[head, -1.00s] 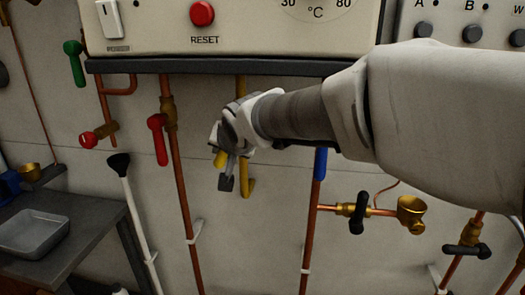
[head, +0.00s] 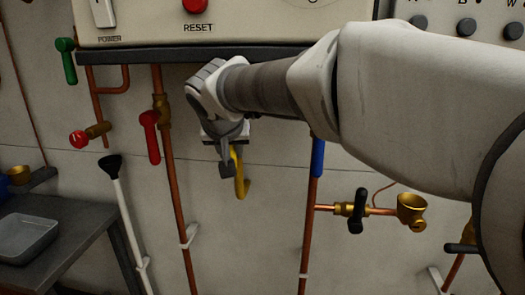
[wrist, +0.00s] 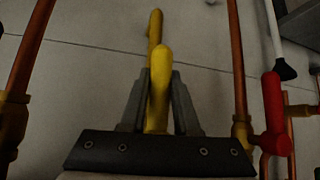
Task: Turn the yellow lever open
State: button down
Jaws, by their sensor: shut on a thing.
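My gripper (head: 228,165) is under the heater box and points down the wall. In the wrist view its two fingers (wrist: 160,75) are shut on the yellow lever (wrist: 160,100), one on each side of it. A yellow pipe (wrist: 154,28) shows beyond the lever, and the two look roughly in line there. In the head view the lower hooked end of the yellow pipe (head: 240,183) shows just below and right of my fingers. The lever and its valve are hidden behind my gripper in that view.
A red lever (head: 150,137) on a copper pipe is close to the left of my gripper. A blue lever (head: 318,158) is to the right. The heater box's dark lower edge (head: 125,56) is just above my wrist. A brass valve with a black handle (head: 357,210) is lower right.

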jog(key=shift+d+f, duration=0.1)
dwell(0.3)
jog(key=c, duration=0.7)
grip_release()
jog(key=shift+o, duration=0.2)
jog(key=shift+r, duration=0.2)
